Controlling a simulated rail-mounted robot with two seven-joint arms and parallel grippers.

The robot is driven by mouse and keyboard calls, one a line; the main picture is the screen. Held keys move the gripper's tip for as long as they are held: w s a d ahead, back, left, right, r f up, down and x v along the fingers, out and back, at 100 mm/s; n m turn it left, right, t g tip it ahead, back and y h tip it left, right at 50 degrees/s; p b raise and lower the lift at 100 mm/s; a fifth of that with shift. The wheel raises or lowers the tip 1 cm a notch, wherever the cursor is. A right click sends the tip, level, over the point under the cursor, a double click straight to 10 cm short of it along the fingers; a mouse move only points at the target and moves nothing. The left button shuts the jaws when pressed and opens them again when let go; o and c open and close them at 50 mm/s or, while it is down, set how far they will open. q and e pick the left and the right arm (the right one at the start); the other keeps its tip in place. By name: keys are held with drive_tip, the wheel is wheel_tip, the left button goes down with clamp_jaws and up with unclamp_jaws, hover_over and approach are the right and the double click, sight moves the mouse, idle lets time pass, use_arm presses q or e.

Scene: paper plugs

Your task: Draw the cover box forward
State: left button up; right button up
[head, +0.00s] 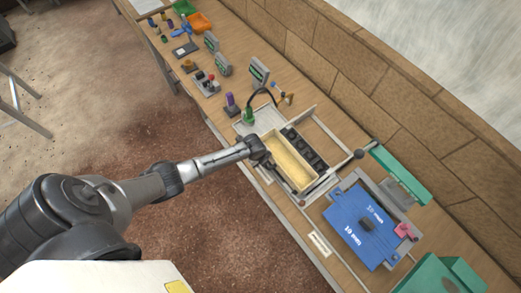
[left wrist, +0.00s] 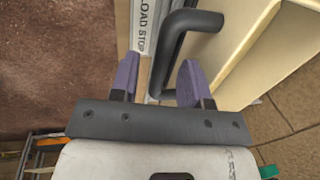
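The cream open-topped box (head: 291,163), which I take as the cover box, sits in a frame on the bench in the head view. Its pale wall (left wrist: 245,45) fills the upper right of the left wrist view. A dark U-shaped handle (left wrist: 168,48) stands out from that wall. My left gripper (head: 264,160) is at the near-left side of the box. In the left wrist view its purple fingers (left wrist: 156,78) are spread, with the handle bar between them, nearer the right finger. Contact with the bar cannot be told. My right gripper is not in view.
A black slotted strip (head: 305,148) lies along the box's far side. A blue panel (head: 360,226) and a green part (head: 402,173) are to the right. A purple-topped post (head: 230,101) and small devices stand up the bench. A stone wall (head: 400,95) runs behind.

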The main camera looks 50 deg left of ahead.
use_arm(q)
drive_tip(key=shift+r, duration=0.1)
wheel_tip(320, 180, up, 13)
drive_tip(key=s, duration=0.2)
drive_tip(key=shift+s+a+r, duration=0.2)
drive_tip(key=shift+s, duration=0.15)
idle(0.8)
